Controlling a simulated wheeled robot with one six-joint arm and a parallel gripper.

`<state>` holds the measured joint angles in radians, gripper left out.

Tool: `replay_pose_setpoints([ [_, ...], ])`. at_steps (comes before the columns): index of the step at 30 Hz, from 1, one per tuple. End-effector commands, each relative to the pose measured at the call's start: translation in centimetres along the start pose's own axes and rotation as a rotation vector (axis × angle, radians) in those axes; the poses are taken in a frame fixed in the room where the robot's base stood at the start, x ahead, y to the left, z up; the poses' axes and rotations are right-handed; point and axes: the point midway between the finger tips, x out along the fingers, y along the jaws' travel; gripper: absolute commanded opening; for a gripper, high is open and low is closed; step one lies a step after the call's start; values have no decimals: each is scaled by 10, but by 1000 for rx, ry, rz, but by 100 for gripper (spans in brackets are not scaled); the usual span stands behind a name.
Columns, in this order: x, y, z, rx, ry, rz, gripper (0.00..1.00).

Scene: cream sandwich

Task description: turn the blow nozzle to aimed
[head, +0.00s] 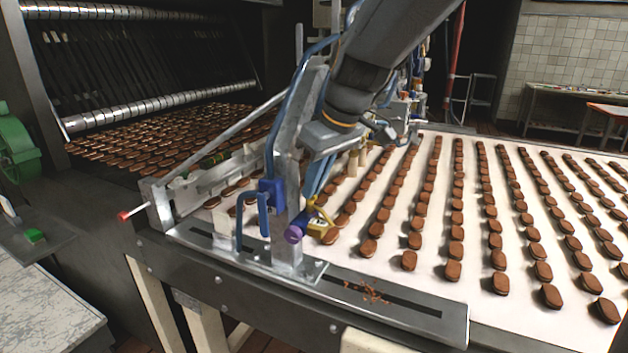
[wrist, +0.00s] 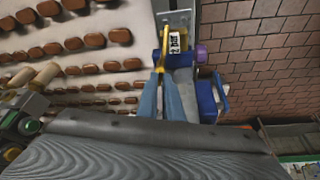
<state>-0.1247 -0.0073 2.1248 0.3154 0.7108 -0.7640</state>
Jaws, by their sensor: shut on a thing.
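A yellow fitting, seemingly the blow nozzle (head: 319,222), sits low on the grey upright post (head: 288,190) at the conveyor's near edge. In the wrist view the yellow fitting (wrist: 161,42) shows as a thin bent piece beside a small black-and-white label. My gripper (head: 317,190) reaches down to it from above, with its bluish fingers shut on the yellow piece. In the wrist view my gripper (wrist: 169,76) has its fingertips close together around it. The exact contact and the nozzle's outlet direction are hard to make out.
A purple knob (head: 294,234) and a blue bent handle (head: 264,212) are close by on the post. Rows of brown biscuits lie on the white conveyor belt (head: 480,300) to the right. A slotted metal rail (head: 400,302) with crumbs runs along the front edge.

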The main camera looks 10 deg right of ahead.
Motion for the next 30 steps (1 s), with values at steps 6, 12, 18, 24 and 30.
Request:
replay_pose_setpoints([
  [6,-2,1,-1,23,4,13,0],
  [12,-1,1,-1,25,4,14,0],
  [18,-1,1,-1,25,3,14,15],
  [24,-1,0,-1,24,2,12,33],
  [30,0,-1,0,23,0,10,33],
])
